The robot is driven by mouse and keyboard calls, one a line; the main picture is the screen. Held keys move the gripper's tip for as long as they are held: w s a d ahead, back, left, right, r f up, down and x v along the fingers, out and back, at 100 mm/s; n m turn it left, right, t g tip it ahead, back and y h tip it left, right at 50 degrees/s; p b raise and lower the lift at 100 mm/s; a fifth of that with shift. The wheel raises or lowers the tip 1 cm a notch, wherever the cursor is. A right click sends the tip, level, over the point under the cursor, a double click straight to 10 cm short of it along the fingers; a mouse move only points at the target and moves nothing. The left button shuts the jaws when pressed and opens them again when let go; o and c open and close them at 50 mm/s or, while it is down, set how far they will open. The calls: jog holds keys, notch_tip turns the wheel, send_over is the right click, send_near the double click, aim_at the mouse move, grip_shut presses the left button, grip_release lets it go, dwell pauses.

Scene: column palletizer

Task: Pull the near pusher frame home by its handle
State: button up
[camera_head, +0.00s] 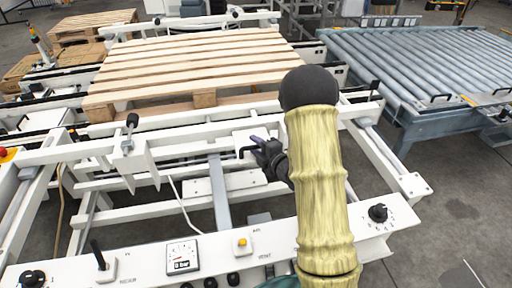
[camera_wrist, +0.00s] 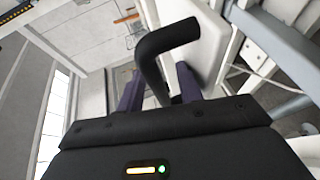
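The near pusher frame (camera_head: 210,140) is a white beam across the front of the pallet bay. Its handle (camera_head: 243,153) is a black bent bar on a white plate near the beam's middle. In the wrist view, the handle (camera_wrist: 160,60) comes off the white plate (camera_wrist: 205,45) and bends down between my two purple fingers. My gripper (camera_head: 262,146) is at the handle, with its fingers on either side of it. In the wrist view, my gripper (camera_wrist: 160,85) looks open, with small gaps between fingers and bar. My arm hides part of the beam's right side.
A wooden pallet (camera_head: 195,68) lies behind the beam. A white control panel (camera_head: 140,262) with a dial, knobs and a yellow button runs along the front. A roller conveyor (camera_head: 430,65) stands at the right. Floor is clear at the lower right.

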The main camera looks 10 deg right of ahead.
jog(key=shift+w+d, duration=0.15)
jog(key=shift+s+d, duration=0.2)
jog(key=v, duration=1.1)
jog(key=shift+s+r, duration=0.15)
jog(key=shift+s, duration=0.15)
jog(key=shift+w, duration=0.15)
jog(key=s+a+r+m+g+h, duration=0.1)
jog(key=s+a+m+g+h, duration=0.1)
jog(key=s+m+g, duration=0.4)
jog(key=s+a+r+m+g+h, duration=0.1)
jog(key=s+a+m+g+h, duration=0.2)
jog(key=m, duration=1.2)
jog(key=s+g+h, duration=0.1)
jog(key=s+g, duration=0.2)
jog(key=s, duration=0.3)
jog(key=shift+m, duration=0.3)
